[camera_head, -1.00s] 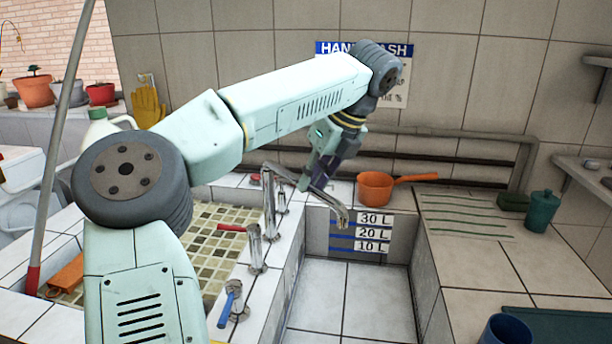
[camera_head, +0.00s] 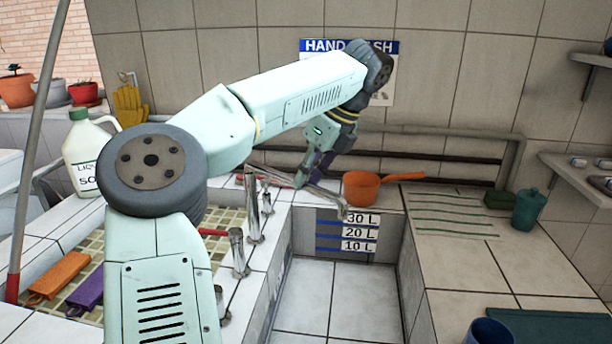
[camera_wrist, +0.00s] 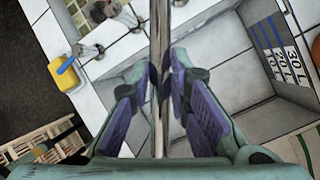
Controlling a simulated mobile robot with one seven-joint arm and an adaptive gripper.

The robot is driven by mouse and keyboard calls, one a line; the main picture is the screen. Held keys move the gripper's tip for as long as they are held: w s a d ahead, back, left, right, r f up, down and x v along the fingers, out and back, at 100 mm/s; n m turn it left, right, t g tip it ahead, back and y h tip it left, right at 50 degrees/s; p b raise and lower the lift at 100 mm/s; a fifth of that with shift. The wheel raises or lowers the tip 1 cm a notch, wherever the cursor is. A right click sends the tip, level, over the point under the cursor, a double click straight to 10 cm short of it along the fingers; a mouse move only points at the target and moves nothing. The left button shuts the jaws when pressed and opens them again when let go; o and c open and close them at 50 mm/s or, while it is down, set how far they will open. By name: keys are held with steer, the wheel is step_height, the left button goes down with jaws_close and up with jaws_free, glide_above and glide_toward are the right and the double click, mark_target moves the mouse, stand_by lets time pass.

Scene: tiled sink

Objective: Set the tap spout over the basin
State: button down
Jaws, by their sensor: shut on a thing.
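The chrome tap spout (camera_head: 328,197) runs from its upright post (camera_head: 252,205) out to the right. Its outlet end shows in front of the litre marks on the back wall of the deep tiled basin (camera_head: 318,298). My gripper (camera_head: 313,176) is shut on the spout part-way along. In the wrist view the spout (camera_wrist: 160,35) passes between the purple finger pads of my gripper (camera_wrist: 165,75). My arm hides part of the left side of the counter.
An orange saucepan (camera_head: 362,190) stands on the back ledge just right of the spout. A short red-handled tap (camera_head: 238,252) stands in front of the post. A mosaic-floored sink (camera_head: 60,285) lies left. Pipes (camera_head: 440,158) run along the back wall.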

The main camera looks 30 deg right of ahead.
steer(key=c, duration=1.5)
jaws_free()
